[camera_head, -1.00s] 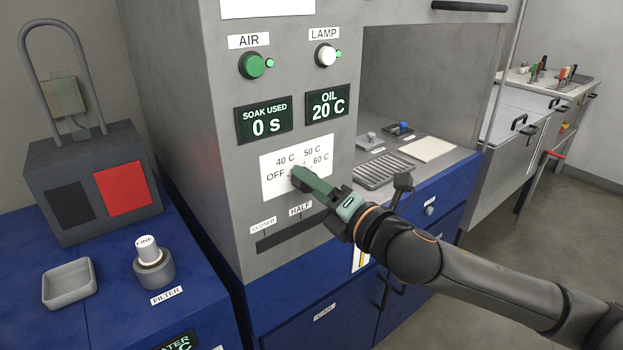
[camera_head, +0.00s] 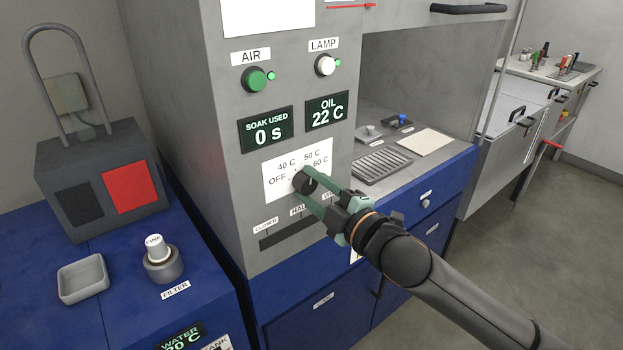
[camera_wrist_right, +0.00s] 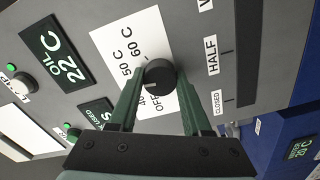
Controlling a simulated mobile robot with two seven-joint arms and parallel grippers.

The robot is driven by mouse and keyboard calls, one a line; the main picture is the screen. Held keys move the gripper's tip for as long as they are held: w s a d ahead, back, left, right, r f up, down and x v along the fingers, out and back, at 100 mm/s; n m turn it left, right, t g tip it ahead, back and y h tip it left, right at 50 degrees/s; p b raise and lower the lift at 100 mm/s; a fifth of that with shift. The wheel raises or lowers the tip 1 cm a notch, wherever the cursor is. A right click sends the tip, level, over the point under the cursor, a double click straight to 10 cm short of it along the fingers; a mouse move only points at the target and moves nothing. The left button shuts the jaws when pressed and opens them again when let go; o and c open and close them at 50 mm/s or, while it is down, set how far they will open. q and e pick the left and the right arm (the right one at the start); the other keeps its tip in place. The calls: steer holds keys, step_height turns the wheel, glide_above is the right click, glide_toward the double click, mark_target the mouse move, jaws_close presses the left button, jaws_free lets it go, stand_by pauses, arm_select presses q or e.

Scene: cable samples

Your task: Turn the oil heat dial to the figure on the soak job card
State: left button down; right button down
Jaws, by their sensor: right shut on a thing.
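The oil heat dial (camera_head: 305,182) is a dark round knob on a white plate marked OFF, 40 C, 50 C and 60 C. In the wrist view the knob (camera_wrist_right: 160,76) shows a small pale mark on its left side; I cannot tell which figure it points at. My right gripper (camera_head: 312,188) is shut on the knob, with a green finger on either side. The OIL display (camera_head: 327,111) reads 22 C. A white sheet (camera_head: 268,14) at the top of the panel shows no readable writing, and no soak job card can be identified. My left gripper is out of view.
The SOAK USED display (camera_head: 266,128) reads 0 s. A CLOSED-HALF slot (camera_head: 285,236) lies just below the dial. AIR (camera_head: 254,79) and LAMP (camera_head: 325,65) buttons are above. A FILTER knob (camera_head: 160,260) and grey tray (camera_head: 83,279) stand on the blue bench at left.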

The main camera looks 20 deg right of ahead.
steer(key=m+p, duration=0.3)
steer(key=m, duration=0.2)
steer(key=shift+r+m+p, duration=0.15)
steer(key=shift+m+p, duration=0.15)
steer(key=shift+p, duration=0.1)
steer(key=m+p, duration=0.2)
steer(key=m, duration=0.1)
steer(key=shift+m+p, duration=1.25)
steer(key=shift+m, duration=0.35)
steer(key=shift+c, duration=1.7)
jaws_free()
